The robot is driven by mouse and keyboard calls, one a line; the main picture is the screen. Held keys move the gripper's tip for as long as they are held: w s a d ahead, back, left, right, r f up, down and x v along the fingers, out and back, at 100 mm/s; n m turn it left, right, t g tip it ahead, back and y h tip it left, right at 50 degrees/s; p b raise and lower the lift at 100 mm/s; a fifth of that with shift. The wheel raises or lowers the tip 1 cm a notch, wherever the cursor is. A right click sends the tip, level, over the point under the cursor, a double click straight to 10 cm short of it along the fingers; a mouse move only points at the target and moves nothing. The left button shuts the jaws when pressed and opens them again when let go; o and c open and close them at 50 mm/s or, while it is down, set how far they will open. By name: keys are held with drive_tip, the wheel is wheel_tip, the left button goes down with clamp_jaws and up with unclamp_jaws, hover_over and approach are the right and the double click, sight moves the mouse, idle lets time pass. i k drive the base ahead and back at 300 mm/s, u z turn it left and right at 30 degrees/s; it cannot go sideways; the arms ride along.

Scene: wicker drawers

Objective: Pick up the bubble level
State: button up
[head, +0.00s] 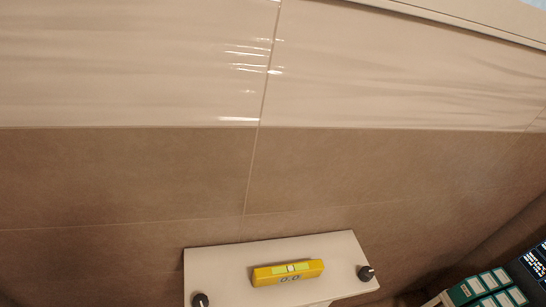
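The bubble level (288,273) is a small yellow bar with a pale green-yellow vial strip on top and dark marks on its front side. It lies slightly tilted in the picture on a white top surface (215,264) at the bottom middle of the head view. Nothing touches it from above and it is fully visible. I make out no part of my gripper in this view.
A dark round knob (201,299) sits at the surface's lower left, another (365,272) at its right corner. Behind rises a tiled wall (150,175), brown below and glossy beige above. Green-and-white boxes (485,287) and a dark screen-like panel (535,262) stand lower right.

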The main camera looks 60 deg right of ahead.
sight(287, 273)
drive_tip(key=z, duration=0.05)
drive_tip(key=k, duration=1.55)
drive_tip(key=z, duration=0.65)
drive_tip(key=k, duration=0.55)
drive_tip(key=z, duration=0.35)
drive_tip(key=i, duration=1.15)
drive_tip(key=u, duration=0.35)
drive_tip(key=i, duration=0.8)
drive_tip(key=u, duration=0.7)
